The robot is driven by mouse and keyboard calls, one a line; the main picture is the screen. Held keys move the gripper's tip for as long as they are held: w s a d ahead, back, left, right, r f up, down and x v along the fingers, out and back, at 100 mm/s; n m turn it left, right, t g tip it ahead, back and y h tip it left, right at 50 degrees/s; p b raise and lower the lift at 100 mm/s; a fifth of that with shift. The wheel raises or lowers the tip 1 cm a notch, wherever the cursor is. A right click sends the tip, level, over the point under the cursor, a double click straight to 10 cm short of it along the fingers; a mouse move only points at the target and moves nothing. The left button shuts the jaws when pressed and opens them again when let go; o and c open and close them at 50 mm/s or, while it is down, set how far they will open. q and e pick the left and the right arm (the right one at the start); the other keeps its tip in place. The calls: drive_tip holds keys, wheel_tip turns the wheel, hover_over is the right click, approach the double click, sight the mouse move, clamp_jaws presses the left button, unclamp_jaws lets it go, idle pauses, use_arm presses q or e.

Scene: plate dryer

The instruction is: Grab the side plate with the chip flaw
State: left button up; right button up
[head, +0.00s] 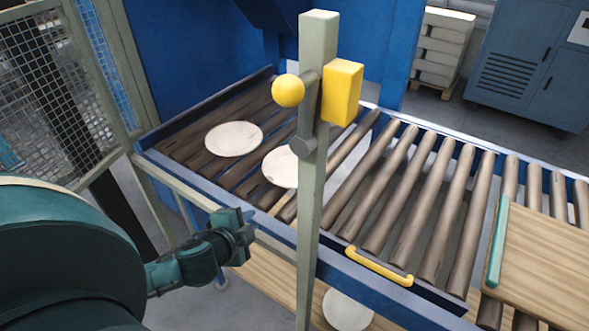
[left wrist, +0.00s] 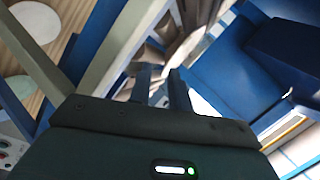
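Two white plates lie on the rollers of the conveyor. The left plate (head: 234,138) is fully in view; the other plate (head: 279,166) is partly hidden behind the upright post. A third white plate (head: 347,309) lies on the wooden shelf below, partly cut off by the post and frame; a white disc, probably this plate, shows in the left wrist view (left wrist: 34,22). No chip can be made out on any plate. My left gripper (head: 248,232) is in front of the conveyor's near rail, apart from the plates. Its fingers (left wrist: 161,88) are spread and empty. My right gripper is out of view.
A pale post (head: 313,200) with a yellow ball (head: 288,90) and yellow box (head: 342,92) stands before the rollers. A yellow handle (head: 379,266) is on the near rail. A wooden board (head: 545,265) lies at right. Mesh fencing (head: 45,85) stands at left.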

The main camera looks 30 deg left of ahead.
use_arm(q)
drive_tip(key=w+a+r+m+t+h, duration=0.2)
drive_tip(key=w+a+m+h, duration=0.15)
drive_tip(key=m, duration=0.35)
approach(281, 186)
drive_tip(key=w, duration=0.2)
drive_tip(key=shift+w+d+f+y, duration=0.25)
drive_tip(key=shift+w+d+y, duration=0.05)
drive_tip(key=shift+y, duration=0.05)
drive_tip(key=shift+f+p+x, duration=0.15)
drive_tip(key=shift+p+x, duration=0.05)
drive_tip(key=shift+x, duration=1.4)
drive_tip(key=shift+f+p+x, duration=0.1)
drive_tip(key=shift+p+x, duration=0.05)
drive_tip(key=shift+x, duration=1.45)
drive_tip(key=shift+s+d, duration=0.1)
clamp_jaws()
drive_tip(key=shift+r, duration=0.1)
